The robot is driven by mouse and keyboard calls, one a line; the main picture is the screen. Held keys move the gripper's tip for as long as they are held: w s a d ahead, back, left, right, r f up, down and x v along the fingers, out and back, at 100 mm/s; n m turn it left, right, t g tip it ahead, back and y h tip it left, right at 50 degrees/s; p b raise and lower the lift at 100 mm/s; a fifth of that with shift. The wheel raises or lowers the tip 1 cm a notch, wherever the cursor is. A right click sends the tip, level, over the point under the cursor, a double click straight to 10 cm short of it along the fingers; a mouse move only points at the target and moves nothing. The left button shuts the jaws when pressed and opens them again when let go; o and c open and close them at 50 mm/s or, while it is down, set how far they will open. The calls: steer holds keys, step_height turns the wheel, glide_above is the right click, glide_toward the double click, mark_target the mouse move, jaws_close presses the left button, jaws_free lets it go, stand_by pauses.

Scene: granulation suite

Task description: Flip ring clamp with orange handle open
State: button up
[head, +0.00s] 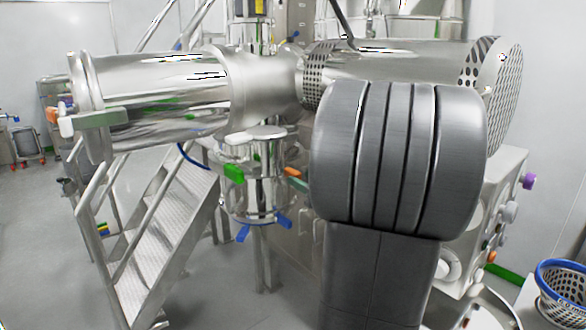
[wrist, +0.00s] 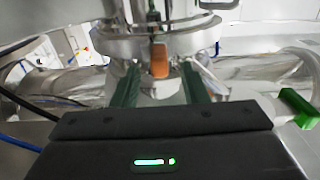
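The orange handle (wrist: 160,61) of the ring clamp (wrist: 150,43) shows in the wrist view, hanging down at the front of the shiny metal ring. In the head view a small orange handle (head: 290,172) shows at the right of the vertical metal vessel. My gripper (wrist: 159,82) is open, with one green finger on each side of the orange handle in the picture. I see a gap between each finger and the handle. I cannot tell how far the fingertips reach in depth. In the head view my arm hides most of the gripper.
A green handle (head: 233,173) sits at the vessel's left; a green handle also shows in the wrist view (wrist: 297,107). Blue handles (head: 244,233) are lower down. Metal stairs (head: 165,245) stand left, a large horizontal cylinder (head: 160,88) above, and a blue-rimmed basket (head: 562,285) at the right.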

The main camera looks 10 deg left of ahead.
steer(key=p+x, duration=0.1)
steer(key=x, duration=0.4)
steer(key=shift+d, duration=0.1)
jaws_close()
